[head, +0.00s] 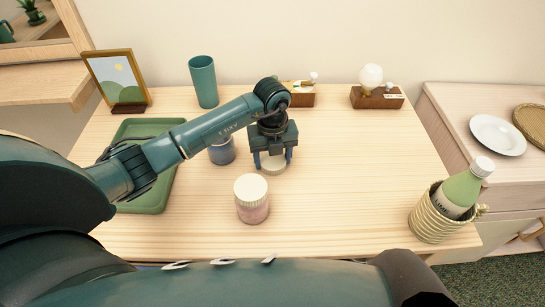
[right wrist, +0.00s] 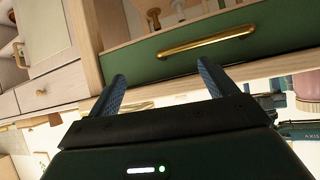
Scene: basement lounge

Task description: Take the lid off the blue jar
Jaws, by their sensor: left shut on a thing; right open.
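The blue jar (head: 222,152) stands on the wooden table; my left forearm hides its top. My left gripper (head: 272,163) points down just right of the blue jar and is shut on a round cream lid (head: 273,168). The lid is apart from the blue jar and low over the table; I cannot tell whether it touches the tabletop. A pink jar (head: 252,207) with its own cream lid on stands nearer me. My right gripper (right wrist: 160,82) is open and empty in the right wrist view, away from the jars.
A green tray (head: 149,200) lies at left under my left arm. A teal cup (head: 203,82), a picture frame (head: 117,78) and wooden blocks stand at the back. A basket (head: 430,222) with a green bottle (head: 462,190) stands front right. The right wrist view shows a green drawer (right wrist: 180,60).

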